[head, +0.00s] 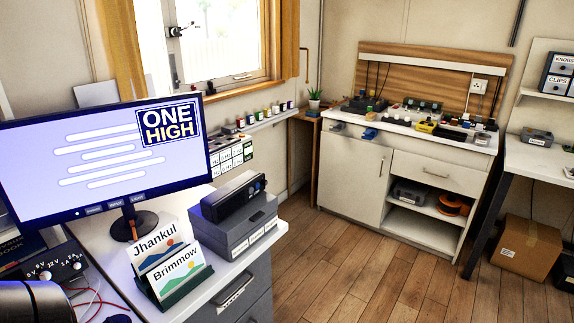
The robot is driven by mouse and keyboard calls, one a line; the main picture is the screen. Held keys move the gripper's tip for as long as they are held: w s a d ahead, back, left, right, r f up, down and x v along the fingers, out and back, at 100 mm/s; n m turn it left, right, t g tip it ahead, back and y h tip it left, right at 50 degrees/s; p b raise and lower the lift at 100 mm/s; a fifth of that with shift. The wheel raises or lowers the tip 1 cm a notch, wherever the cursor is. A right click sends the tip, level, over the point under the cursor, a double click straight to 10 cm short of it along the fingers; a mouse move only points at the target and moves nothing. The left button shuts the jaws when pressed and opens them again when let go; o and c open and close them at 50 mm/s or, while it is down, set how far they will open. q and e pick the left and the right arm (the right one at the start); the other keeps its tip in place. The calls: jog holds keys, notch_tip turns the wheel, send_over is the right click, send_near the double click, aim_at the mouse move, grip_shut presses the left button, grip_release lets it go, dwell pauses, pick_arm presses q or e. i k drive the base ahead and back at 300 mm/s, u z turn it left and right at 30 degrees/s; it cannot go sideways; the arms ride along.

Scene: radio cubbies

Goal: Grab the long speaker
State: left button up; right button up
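A long black box-shaped device (234,196), which looks like the long speaker, lies on top of a grey case (236,232) on the near white desk. A round dark detail shows at its right end. Its long side runs from front left to back right, and its far side is hidden.
A monitor (95,165) stands left of the case. Cards (172,270) in a dark holder stand in front of it. A back counter (410,130) holds several small devices. A cardboard box (526,247) sits on the floor at right. The wooden floor (345,270) between is clear.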

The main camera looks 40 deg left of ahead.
aim_at(224, 202)
jog(key=i, duration=2.05)
jog(key=u, duration=2.25)
